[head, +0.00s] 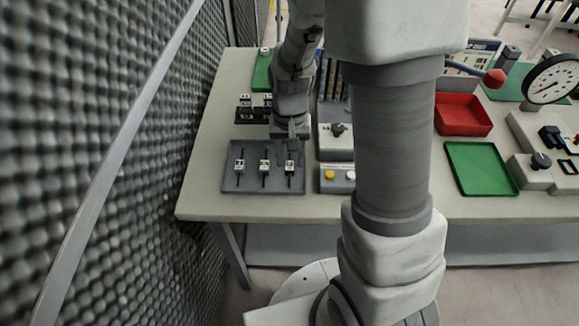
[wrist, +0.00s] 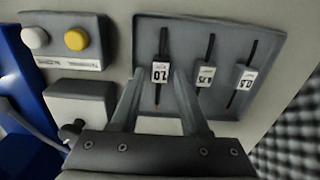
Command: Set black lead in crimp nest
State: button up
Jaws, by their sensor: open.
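Three black leads with white labels lie apart in a grey tray (head: 250,187). The right-hand lead in the head view (head: 290,167) is nearest my gripper (head: 292,146). In the wrist view this lead (wrist: 160,72), with a label that seems to read 1.0, lies between the spread fingers of my gripper (wrist: 157,80). The fingers are open and hold nothing. The other two leads (wrist: 205,75) (wrist: 245,77) lie to its right there. A dark block (head: 245,116) with small white labels stands behind the tray; I cannot tell whether it is the crimp nest.
A box with yellow and white buttons (head: 338,179) stands right of the tray, below a box with a black knob (head: 337,130). A red bin (head: 463,115), a green tray (head: 478,168) and a dial gauge (head: 552,79) are farther right. A foam wall (head: 110,150) borders the left.

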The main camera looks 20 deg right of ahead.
jog(key=shift+f, duration=0.65)
grip_shut()
jog(key=shift+r, duration=0.1)
